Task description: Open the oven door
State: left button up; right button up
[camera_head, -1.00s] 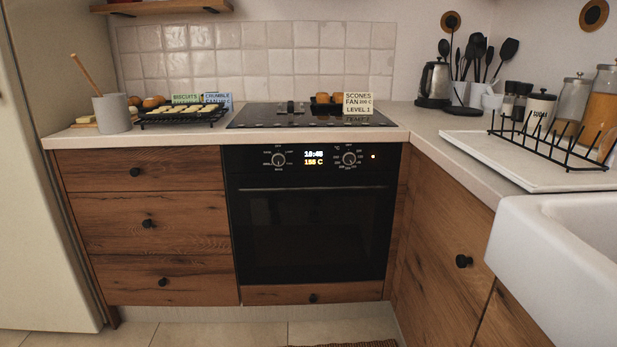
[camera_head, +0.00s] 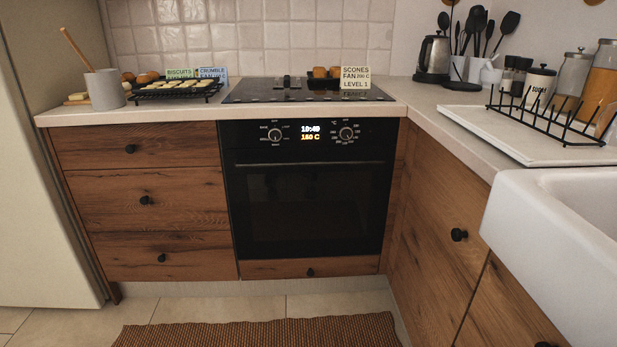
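The black built-in oven (camera_head: 308,190) stands in the middle of the head view, set into the wooden cabinets. Its door (camera_head: 308,215) is shut, with a dark glass front. A thin horizontal handle (camera_head: 309,163) runs along the top of the door. Above it is a control panel (camera_head: 310,133) with two round knobs and a lit display. Neither of my grippers shows in the view, and nothing touches the oven.
A brown woven rug (camera_head: 260,333) lies on the tiled floor before the oven. Wooden drawers (camera_head: 145,200) with black knobs are at the left. A cabinet (camera_head: 440,225) and white sink (camera_head: 560,250) jut forward at the right. The counter holds a kettle (camera_head: 433,54) and a black rack (camera_head: 545,120).

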aim_at(306, 202)
jog(key=i+j+z, duration=0.2)
jog(key=i, duration=0.3)
jog(key=i+j+z, duration=0.15)
jog(key=i+j, duration=0.2)
jog(key=i, duration=0.15)
